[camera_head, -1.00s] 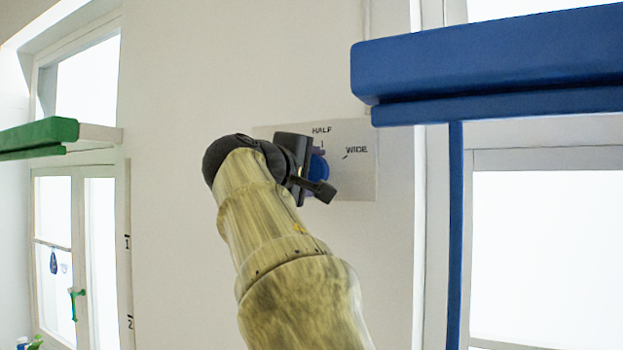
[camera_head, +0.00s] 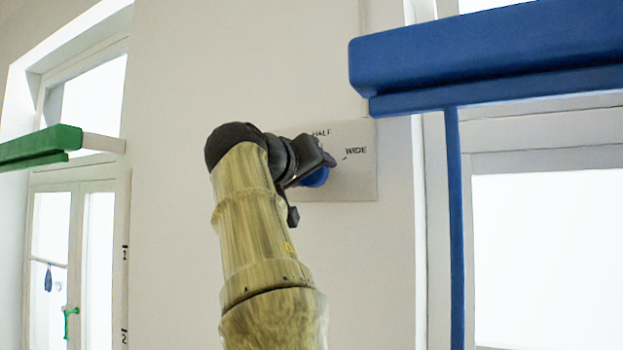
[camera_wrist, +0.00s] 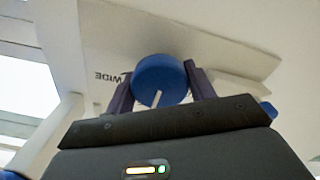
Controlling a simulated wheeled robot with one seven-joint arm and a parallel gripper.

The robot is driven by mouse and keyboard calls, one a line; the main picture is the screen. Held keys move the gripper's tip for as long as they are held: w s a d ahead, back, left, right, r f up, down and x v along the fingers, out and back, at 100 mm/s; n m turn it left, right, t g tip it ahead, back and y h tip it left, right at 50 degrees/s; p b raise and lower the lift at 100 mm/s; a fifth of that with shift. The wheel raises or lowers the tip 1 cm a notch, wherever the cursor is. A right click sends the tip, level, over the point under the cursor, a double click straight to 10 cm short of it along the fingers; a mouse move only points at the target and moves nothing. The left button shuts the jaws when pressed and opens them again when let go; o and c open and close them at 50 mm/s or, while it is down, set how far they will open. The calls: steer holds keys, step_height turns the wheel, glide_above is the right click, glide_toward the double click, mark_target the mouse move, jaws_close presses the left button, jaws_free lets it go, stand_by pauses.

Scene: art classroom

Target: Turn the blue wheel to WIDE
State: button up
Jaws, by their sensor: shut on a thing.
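The blue wheel (camera_head: 315,177) is on a pale plate (camera_head: 355,184) on the wall, mostly covered by my gripper in the head view. The plate's HALF label (camera_head: 321,133) is above the wheel and WIDE (camera_head: 356,150) is to its upper right, with a short tick. In the wrist view the wheel (camera_wrist: 160,78) sits between the two dark fingers of my gripper (camera_wrist: 160,76), which is shut on it. A white line on the wheel (camera_wrist: 156,99) points down in that picture. WIDE (camera_wrist: 106,77) appears upside down, left of the wheel.
A large blue beam (camera_head: 490,60) with a blue post (camera_head: 455,220) stands to the right of the plate. A green bar (camera_head: 40,146) juts in at the left near a window. The wall below the plate is clear.

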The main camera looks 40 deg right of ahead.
steer(key=m+b, duration=0.1)
steer(key=m, duration=0.5)
steer(key=shift+w+f, duration=0.1)
steer(key=shift+f, duration=0.05)
steer(key=m, duration=0.5)
steer(key=shift+m, duration=0.3)
steer(key=o, duration=1)
steer(key=shift+c, duration=0.2)
steer(key=b+v, duration=0.3)
steer(key=v, duration=1.4)
steer(key=shift+a, duration=0.25)
